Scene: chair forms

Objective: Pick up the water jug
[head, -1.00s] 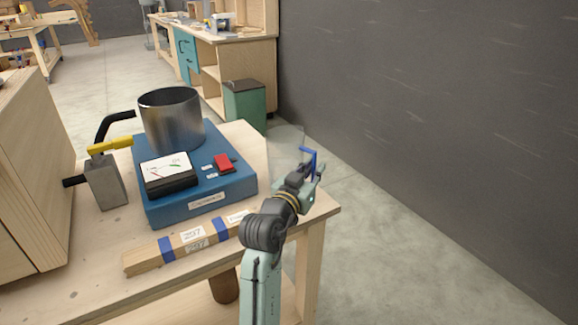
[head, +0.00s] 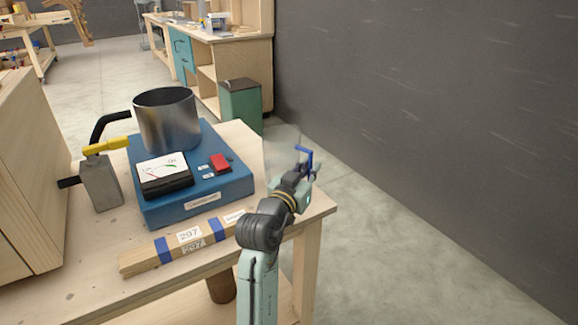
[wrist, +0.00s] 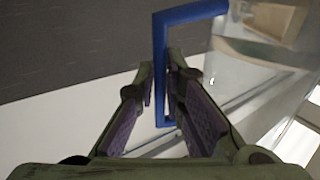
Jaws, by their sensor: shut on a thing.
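The water jug (head: 281,148) is a clear, see-through vessel with a blue handle (head: 306,154). In the head view it is at the right edge of the wooden table, right of the blue machine. My gripper (head: 300,177) is at the handle, on the jug's near right side. In the wrist view, the clear jug wall (wrist: 262,62) fills the upper right, and the blue handle (wrist: 160,70) runs down between the fingers of my gripper (wrist: 165,100), which is shut on it. The jug's base is hard to make out, so I cannot tell whether it touches the table.
The blue machine (head: 208,205) with a metal pot (head: 167,122) stands left of the jug. A labelled wood bundle (head: 185,245) lies in front. A grey block with a yellow lever (head: 102,182) is further left. The floor right of the table (head: 400,240) is clear.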

